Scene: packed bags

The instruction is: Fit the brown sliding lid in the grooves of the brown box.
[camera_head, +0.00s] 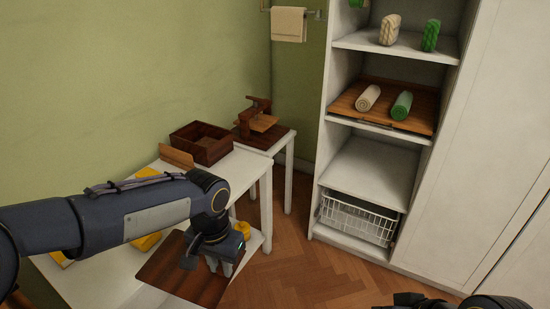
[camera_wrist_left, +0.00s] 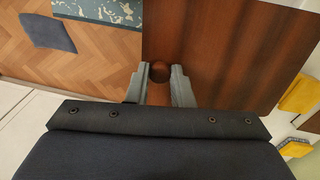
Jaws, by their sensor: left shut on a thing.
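The brown sliding lid (camera_head: 173,266) is a flat dark-brown panel, held out at the front of the white table. My left gripper (camera_head: 218,266) points down and is shut on its round knob, which shows between the fingers in the left wrist view (camera_wrist_left: 159,71). There the lid's surface (camera_wrist_left: 225,45) spreads behind and to the right of the fingers. The brown box (camera_head: 222,152) stands at the back of the table, open at the top, apart from the lid. Its grooves are too small to make out. The jaws of my right gripper are not in view.
A lighter wooden piece (camera_head: 176,156) stands beside the box. Yellow things (camera_head: 148,241) lie on the white table, partly behind my arm. White shelves (camera_head: 368,165) with rolled towels stand at right.

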